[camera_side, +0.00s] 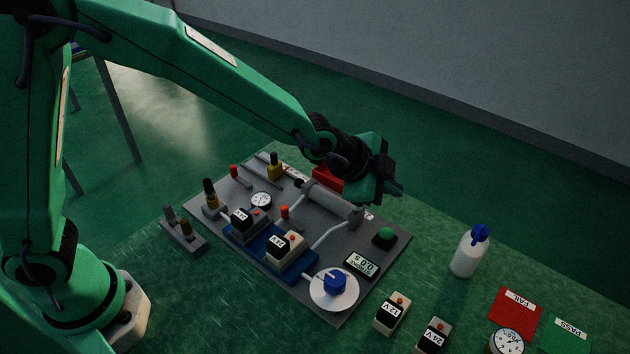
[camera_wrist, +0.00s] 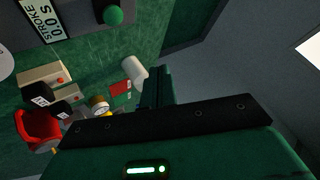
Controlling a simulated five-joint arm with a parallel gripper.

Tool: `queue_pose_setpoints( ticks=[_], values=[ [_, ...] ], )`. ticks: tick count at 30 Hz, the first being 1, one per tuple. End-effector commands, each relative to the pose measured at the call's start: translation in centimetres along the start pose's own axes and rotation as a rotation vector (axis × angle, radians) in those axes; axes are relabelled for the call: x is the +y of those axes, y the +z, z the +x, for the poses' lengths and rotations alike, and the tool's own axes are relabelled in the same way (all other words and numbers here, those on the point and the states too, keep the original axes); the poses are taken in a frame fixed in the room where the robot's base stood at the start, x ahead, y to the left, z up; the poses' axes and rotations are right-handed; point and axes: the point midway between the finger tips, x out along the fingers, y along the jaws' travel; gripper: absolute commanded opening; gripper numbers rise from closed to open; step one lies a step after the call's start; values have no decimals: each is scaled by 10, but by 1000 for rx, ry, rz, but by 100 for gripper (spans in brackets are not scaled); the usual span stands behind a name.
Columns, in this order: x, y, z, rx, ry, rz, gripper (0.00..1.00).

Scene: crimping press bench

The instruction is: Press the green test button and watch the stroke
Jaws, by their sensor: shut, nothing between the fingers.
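The green test button (camera_side: 385,236) is a round dome on a dark base at the right corner of the grey press panel (camera_side: 378,262). It also shows at the top of the wrist view (camera_wrist: 113,15). The stroke display (camera_side: 361,264) sits beside it, and its digits in the wrist view (camera_wrist: 42,22) look like 0.0. My gripper (camera_side: 399,191) is shut and empty. It hangs above the panel's far right edge, up from the button in the side view and apart from it.
A grey cylinder (camera_side: 335,203) and a blue knob on a white dial (camera_side: 334,286) are on the panel. A white bottle (camera_side: 469,253), two voltage blocks (camera_side: 392,313), a gauge (camera_side: 507,341), a red FAIL card (camera_side: 515,309) and a green PASS card (camera_side: 566,335) stand to the right.

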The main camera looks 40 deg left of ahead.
Motion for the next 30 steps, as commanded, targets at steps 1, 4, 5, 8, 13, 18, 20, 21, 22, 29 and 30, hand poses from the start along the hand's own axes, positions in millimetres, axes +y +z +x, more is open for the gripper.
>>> queue_pose_setpoints(
  ticks=[1, 4, 5, 8, 13, 18, 20, 21, 22, 29, 30],
  values=[
    [0, 0, 0, 0, 0, 0, 0],
    [0, 0, 0, 0, 0, 0, 0],
    [0, 0, 0, 0, 0, -1, 0],
    [0, 0, 0, -1, 0, -1, 0],
    [2, 2, 2, -1, 0, -1, 0],
    [6, 8, 9, -4, 2, -2, 0],
    [8, 10, 12, -3, 2, -2, 0],
    [10, 12, 14, -3, 2, -2, 0],
    [11, 14, 16, -4, 2, -2, 0],
    [22, 27, 33, -4, 3, -2, 0],
    [24, 29, 36, -3, 2, -2, 0]
  ],
)
